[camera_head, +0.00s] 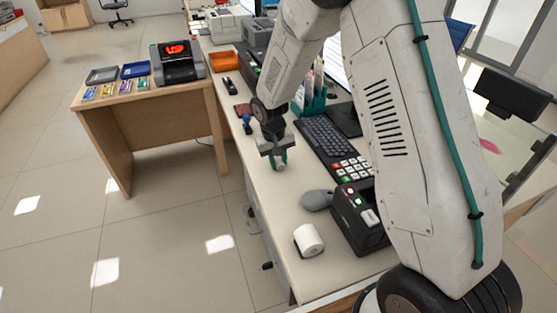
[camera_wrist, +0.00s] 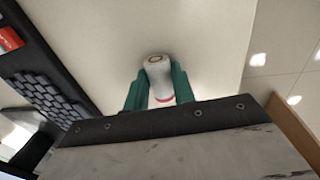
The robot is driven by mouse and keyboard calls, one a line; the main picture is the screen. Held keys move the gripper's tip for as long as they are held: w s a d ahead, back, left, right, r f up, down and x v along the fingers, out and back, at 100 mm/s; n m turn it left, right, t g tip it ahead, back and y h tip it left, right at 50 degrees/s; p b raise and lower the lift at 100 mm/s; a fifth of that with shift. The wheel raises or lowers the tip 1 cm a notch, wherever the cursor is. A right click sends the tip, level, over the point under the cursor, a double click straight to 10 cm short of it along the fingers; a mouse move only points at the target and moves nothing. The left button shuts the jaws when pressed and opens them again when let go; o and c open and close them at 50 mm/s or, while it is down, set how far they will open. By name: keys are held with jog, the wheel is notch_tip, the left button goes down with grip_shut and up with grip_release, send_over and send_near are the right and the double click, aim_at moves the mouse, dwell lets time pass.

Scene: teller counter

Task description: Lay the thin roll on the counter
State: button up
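In the wrist view a thin white roll (camera_wrist: 157,68) with a brown core ring at its end sits between the two green fingers of my gripper (camera_wrist: 157,88). The fingers are shut on its sides. In the head view my gripper (camera_head: 279,161) is over the counter (camera_head: 262,204), with the roll (camera_head: 279,167) small and partly hidden between the fingertips. I cannot tell whether the roll touches the counter.
A keyboard (camera_head: 328,138), a grey mouse (camera_head: 317,199) and a black card terminal (camera_head: 362,217) line the counter's right side. A blue-handled stamp (camera_head: 247,123) stands behind my gripper. The counter's left strip between my gripper and the thicker roll is clear.

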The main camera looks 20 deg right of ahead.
jog(key=s+r, duration=0.3)
jog(key=r, duration=0.7)
jog(key=s+r, duration=0.3)
jog(key=r, duration=0.7)
jog(key=s+d+r, duration=0.1)
jog(key=s+r, duration=0.2)
jog(key=s, duration=0.6)
jog(key=s+d+r+y, duration=0.1)
jog(key=s+r, duration=0.1)
jog(key=s, duration=0.8)
jog(key=s+d+r+t, duration=0.1)
jog(key=s+r, duration=0.2)
jog(key=s, duration=0.7)
jog(key=shift+s+r, duration=0.25)
jog(key=shift+r, duration=0.1)
